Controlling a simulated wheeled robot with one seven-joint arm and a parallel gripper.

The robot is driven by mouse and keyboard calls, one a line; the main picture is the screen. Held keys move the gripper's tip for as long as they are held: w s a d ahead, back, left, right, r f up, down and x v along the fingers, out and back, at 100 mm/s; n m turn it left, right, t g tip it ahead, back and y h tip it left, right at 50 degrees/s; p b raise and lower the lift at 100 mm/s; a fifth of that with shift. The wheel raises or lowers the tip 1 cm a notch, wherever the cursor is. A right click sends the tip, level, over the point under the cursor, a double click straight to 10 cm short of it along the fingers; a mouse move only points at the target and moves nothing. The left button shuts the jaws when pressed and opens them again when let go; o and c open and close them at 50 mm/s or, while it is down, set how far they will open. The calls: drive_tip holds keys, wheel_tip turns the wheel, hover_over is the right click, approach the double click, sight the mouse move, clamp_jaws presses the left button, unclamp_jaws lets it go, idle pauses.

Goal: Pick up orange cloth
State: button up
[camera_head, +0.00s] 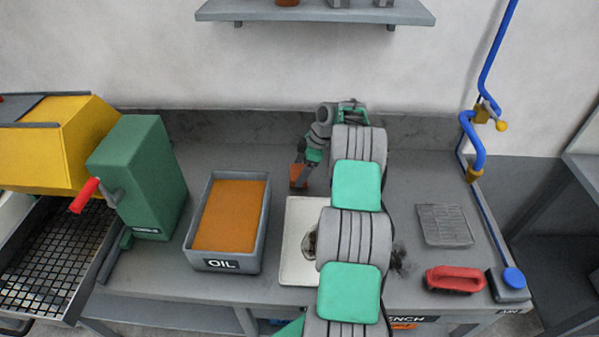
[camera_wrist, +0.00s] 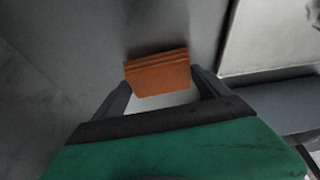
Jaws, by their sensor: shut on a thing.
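The orange cloth (camera_head: 298,176) is a small folded block near the back of the bench, just behind the pale board. It also shows in the wrist view (camera_wrist: 157,73), between the two dark fingers, with its layered folded edge facing up in the picture. My gripper (camera_head: 303,168) reaches down to it from the right in the head view. In the wrist view my gripper (camera_wrist: 160,84) is shut on the cloth. I cannot tell whether the cloth touches the bench or is held just above it.
A grey OIL bin (camera_head: 225,264) with orange contents stands left of the pale board (camera_head: 297,268). A green box (camera_head: 140,178) is farther left. A red-handled brush (camera_head: 455,279) and a grey ribbed pad (camera_head: 444,225) lie right. A shelf (camera_head: 315,14) hangs above.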

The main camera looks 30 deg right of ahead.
sight(295, 172)
wheel_tip(295, 172, up, 3)
drive_tip(key=shift+r+p, duration=0.1)
drive_tip(key=shift+p, duration=0.65)
drive_tip(key=s+d+r, duration=0.2)
drive_tip(key=s+r, duration=0.2)
drive_tip(key=s, duration=0.2)
drive_tip(key=s+d+r, duration=0.3)
drive_tip(key=s+r, duration=0.2)
drive_tip(key=s, duration=0.2)
drive_tip(key=shift+s+r+b, duration=0.15)
drive_tip(key=shift+r+b, duration=0.1)
drive_tip(key=shift+b, duration=0.1)
